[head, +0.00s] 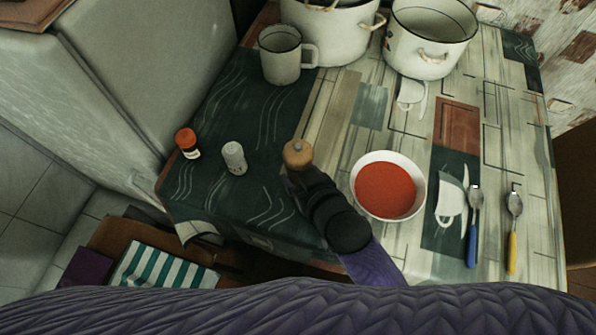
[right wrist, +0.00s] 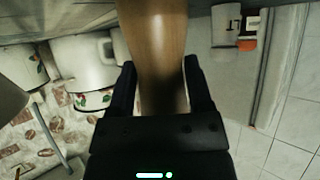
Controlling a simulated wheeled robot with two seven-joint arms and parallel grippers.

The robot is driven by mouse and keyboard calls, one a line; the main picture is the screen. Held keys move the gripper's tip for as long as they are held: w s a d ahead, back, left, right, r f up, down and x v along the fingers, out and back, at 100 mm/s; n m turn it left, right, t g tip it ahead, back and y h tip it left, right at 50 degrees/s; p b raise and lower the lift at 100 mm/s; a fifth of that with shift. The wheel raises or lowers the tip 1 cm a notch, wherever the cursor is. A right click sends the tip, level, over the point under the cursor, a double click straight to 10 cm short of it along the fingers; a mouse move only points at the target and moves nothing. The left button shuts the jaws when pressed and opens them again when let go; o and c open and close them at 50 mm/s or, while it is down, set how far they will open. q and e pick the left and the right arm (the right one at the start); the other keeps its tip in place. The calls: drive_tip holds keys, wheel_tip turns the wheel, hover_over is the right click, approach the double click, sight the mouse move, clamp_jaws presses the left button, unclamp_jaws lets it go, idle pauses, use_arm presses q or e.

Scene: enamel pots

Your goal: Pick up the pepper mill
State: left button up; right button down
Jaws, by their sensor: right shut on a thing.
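The pepper mill (head: 298,153) is a light brown wooden mill with a small knob on top, near the front middle of the table in the head view. In the right wrist view the mill's smooth wooden body (right wrist: 158,40) stands between the two black fingers. My right gripper (right wrist: 161,80) is shut on it, one finger on each side. In the head view my right gripper (head: 295,180) is partly hidden behind my black wrist. I cannot tell whether the mill's base touches the table. My left gripper is not in view.
A white shaker (head: 234,157) and an orange-capped jar (head: 187,143) stand left of the mill. A bowl of red soup (head: 385,187) is close on the right. Spoons (head: 473,220) lie farther right. An enamel mug (head: 281,55) and pots (head: 430,45) stand behind.

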sight(301, 152)
drive_tip(key=shift+r, duration=0.15)
wheel_tip(301, 152, up, 10)
drive_tip(key=p, duration=0.5)
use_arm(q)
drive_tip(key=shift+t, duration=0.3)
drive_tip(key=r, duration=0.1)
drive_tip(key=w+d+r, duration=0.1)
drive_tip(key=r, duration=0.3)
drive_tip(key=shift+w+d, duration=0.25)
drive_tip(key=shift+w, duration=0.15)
